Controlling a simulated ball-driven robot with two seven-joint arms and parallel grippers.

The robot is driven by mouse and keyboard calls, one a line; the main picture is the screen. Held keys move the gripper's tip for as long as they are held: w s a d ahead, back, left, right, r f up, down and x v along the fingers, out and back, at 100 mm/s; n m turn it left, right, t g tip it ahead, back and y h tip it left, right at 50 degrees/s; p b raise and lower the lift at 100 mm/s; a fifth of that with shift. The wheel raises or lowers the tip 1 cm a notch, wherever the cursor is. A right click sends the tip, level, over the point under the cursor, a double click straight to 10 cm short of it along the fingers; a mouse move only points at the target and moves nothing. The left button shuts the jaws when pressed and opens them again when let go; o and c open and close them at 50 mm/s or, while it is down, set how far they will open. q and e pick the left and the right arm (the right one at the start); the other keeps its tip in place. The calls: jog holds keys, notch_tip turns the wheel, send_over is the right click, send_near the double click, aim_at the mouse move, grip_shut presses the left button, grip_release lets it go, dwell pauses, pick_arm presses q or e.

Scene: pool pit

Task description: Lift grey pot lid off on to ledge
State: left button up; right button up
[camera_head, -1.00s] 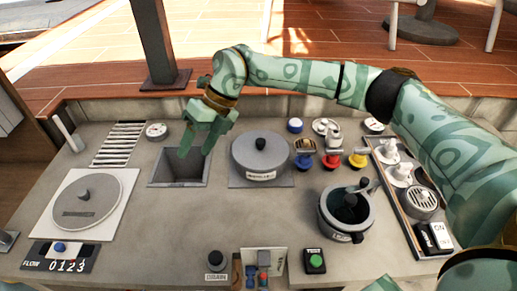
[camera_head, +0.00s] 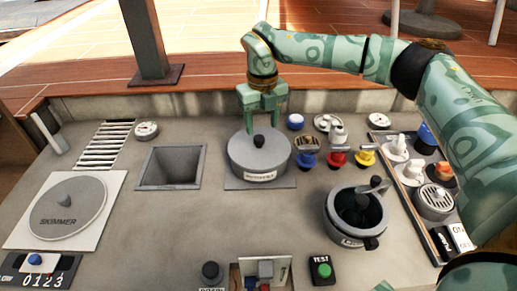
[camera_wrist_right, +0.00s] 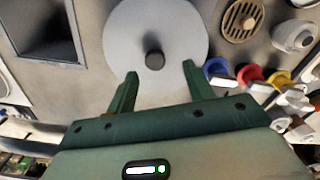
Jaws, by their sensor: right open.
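The grey pot lid (camera_head: 247,158) is round with a black knob (camera_head: 259,141), and it sits flat on its labelled pot on a square grey plate. My right gripper (camera_head: 262,130) is open and points down at the lid's far side. In the right wrist view the fingers (camera_wrist_right: 160,75) are apart on either side of the knob, short of it, and the lid (camera_wrist_right: 180,35) lies beyond them. A pale concrete ledge (camera_head: 200,104) runs along the back, below the wooden deck. My left gripper does not show.
A square open pit (camera_head: 171,165) lies left of the pot, and a round skimmer cover (camera_head: 70,212) further left. Blue, red and yellow valves (camera_head: 337,158) stand close on the right.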

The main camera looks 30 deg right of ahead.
aim_at(259, 137)
jog(key=f, duration=0.1)
jog(key=f+b, duration=0.1)
jog(key=f, duration=0.3)
jog(key=shift+w+a+f+b, duration=0.15)
jog(key=shift+a+b, duration=0.2)
jog(key=shift+c, duration=0.5)
jog(key=c, duration=1)
jog(key=shift+r, duration=0.25)
grip_shut()
jog(key=shift+r, duration=0.3)
notch_tip(259, 137, up, 3)
jog(key=shift+f+p, duration=0.15)
jog(key=shift+p, duration=0.6)
jog(key=a+r+p, duration=0.2)
jog(key=a+r, duration=0.7)
jog(key=a, duration=0.5)
jog(key=shift+r, duration=0.25)
